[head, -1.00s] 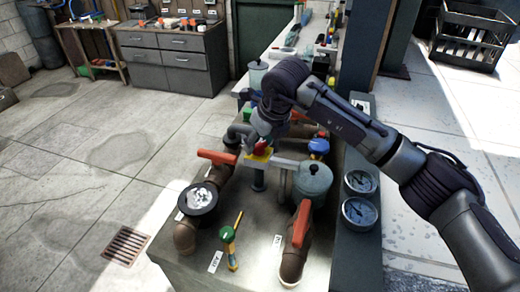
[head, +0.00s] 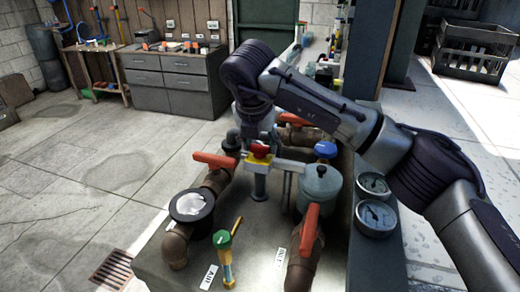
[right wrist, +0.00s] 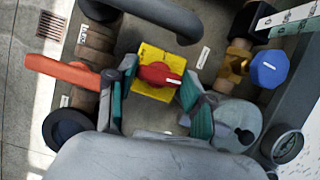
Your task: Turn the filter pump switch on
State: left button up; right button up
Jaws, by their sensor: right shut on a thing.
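The filter pump switch is a red rotary knob (head: 260,150) on a yellow plate (head: 257,161), atop a short grey post on the pit counter. In the right wrist view the red knob (right wrist: 160,75) has a pale mark and sits on the yellow plate (right wrist: 152,58). My right gripper (head: 259,140) reaches down over the switch from above and behind. In the right wrist view its teal-padded fingers (right wrist: 158,92) stand on either side of the knob, shut on it. Contact at the fingertips is partly hidden. My left gripper is not in view.
Orange-handled valves (head: 215,160) and (head: 308,228), a grey lidded pot (head: 319,188), a blue knob (head: 325,149), and a green-and-yellow tool (head: 224,255) crowd around the switch. Two gauges (head: 375,218) sit at the right edge. The floor at left is clear.

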jog(key=shift+m+b, duration=0.3)
jog(key=shift+m, duration=0.3)
jog(key=o, duration=1.2)
jog(key=shift+c, duration=0.2)
jog(key=v, duration=1.2)
jog(key=shift+a, duration=0.25)
jog(key=shift+f, duration=0.1)
